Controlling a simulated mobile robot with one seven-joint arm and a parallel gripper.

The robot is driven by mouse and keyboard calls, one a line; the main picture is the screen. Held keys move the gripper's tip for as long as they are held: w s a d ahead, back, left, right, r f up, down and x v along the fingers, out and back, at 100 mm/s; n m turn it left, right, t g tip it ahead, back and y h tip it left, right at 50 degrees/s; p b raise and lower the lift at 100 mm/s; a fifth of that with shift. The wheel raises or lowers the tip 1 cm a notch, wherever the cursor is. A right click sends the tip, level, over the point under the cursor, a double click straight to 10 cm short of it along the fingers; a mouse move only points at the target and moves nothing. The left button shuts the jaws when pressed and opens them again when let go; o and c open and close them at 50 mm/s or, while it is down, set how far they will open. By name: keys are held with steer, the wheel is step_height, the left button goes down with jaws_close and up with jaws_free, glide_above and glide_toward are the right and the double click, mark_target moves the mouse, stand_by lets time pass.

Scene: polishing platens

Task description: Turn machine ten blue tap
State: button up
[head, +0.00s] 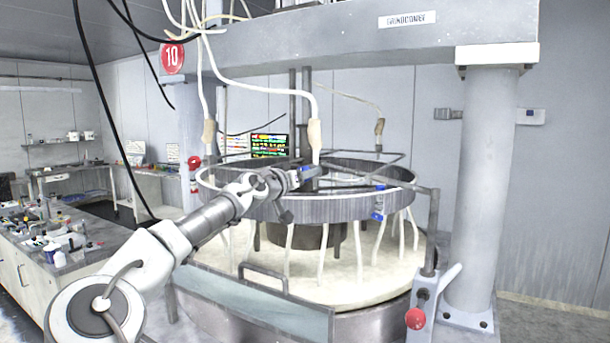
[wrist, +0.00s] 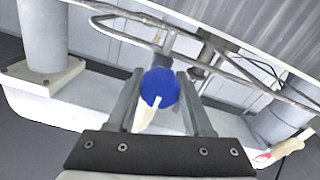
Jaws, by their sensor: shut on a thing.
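Machine ten carries a round red sign reading 10 (head: 172,58) on its upper left. Its blue tap (head: 307,172) sits above the ring, just below the end of a hanging white hose. My gripper (head: 294,178) reaches to this tap from the left. In the wrist view the tap shows as a round blue knob (wrist: 160,86) with a pale stem below it, between the two fingers of my gripper (wrist: 161,76). The gripper is shut on it. The finger contact is small and partly hidden in the head view.
A second blue fitting (head: 378,203) is on the ring's front right. A metal ring (head: 270,207) with hanging white tubes surrounds the platen (head: 350,284). A thick column (head: 482,190) stands right. A red button (head: 416,319) is at the front right. A cluttered bench (head: 75,258) stands left.

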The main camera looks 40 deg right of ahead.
steer(key=shift+f+b, duration=0.1)
steer(key=shift+b, duration=0.3)
jaws_close()
steer(key=shift+m+b, duration=0.3)
steer(key=shift+m, duration=0.1)
steer(key=shift+f+m+b, duration=0.15)
steer(key=shift+m+b, duration=0.85)
steer(key=shift+b, duration=0.2)
steer(key=m+b, duration=0.2)
steer(key=m, duration=0.1)
steer(key=shift+r+m+b, duration=0.2)
steer(key=shift+m+b, duration=0.6)
steer(key=shift+m, duration=0.7)
steer(key=o, duration=1.3)
jaws_free()
steer(key=shift+c, duration=0.2)
